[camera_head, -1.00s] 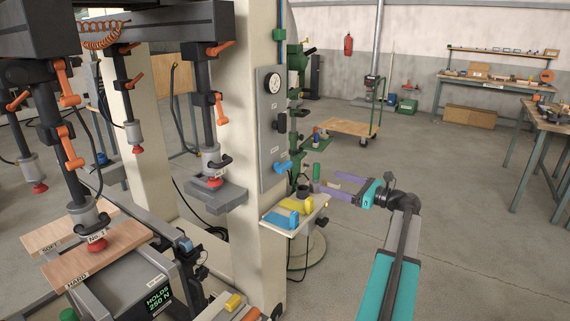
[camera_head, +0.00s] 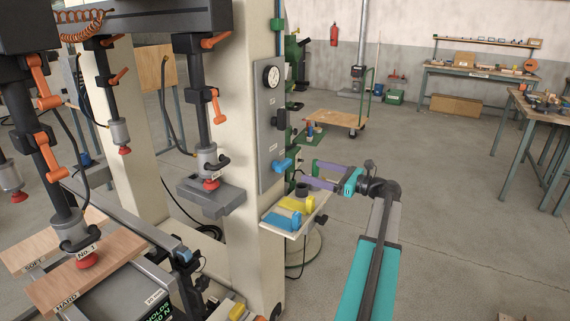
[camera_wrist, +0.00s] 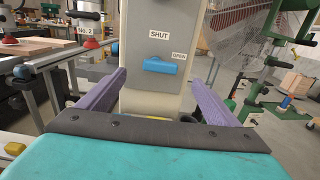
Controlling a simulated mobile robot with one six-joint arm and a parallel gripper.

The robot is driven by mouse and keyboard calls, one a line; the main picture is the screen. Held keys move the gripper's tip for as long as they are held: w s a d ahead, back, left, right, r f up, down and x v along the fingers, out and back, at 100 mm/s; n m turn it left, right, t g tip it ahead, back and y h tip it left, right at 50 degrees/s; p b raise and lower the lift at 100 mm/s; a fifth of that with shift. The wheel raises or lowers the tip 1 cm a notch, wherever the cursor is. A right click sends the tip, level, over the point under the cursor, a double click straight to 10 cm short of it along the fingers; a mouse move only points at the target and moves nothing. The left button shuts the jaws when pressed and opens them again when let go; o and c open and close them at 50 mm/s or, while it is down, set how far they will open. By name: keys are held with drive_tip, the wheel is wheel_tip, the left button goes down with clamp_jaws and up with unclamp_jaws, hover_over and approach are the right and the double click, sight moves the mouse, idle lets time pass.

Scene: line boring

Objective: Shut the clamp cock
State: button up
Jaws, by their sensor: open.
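The clamp cock is a blue lever (camera_head: 282,165) low on the grey panel (camera_head: 268,130) of the cream column. In the wrist view the blue lever (camera_wrist: 166,65) lies level, its right end by the OPEN label (camera_wrist: 179,55). The SHUT label (camera_wrist: 159,34) is above it. My gripper (camera_head: 308,172) is open and empty, just right of the panel in the head view. In the wrist view its purple fingers (camera_wrist: 157,77) stand wide apart, one on each side of the lever in the picture. I see no contact with the lever.
A small shelf (camera_head: 265,219) with blue and yellow pieces and a dark cup (camera_head: 302,190) sits below the cock. Clamp No. 2 (camera_wrist: 86,30) stands left. Floor to the right is open.

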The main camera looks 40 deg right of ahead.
sight(287, 163)
drive_tip(key=shift+w, duration=0.1)
drive_tip(key=p+x, duration=0.2)
drive_tip(key=x, duration=1.1)
drive_tip(key=shift+w+p, duration=0.2)
drive_tip(key=shift+p, duration=0.1)
drive_tip(key=c, duration=1)
drive_tip(key=shift+a, duration=0.15)
drive_tip(key=shift+c, duration=0.3)
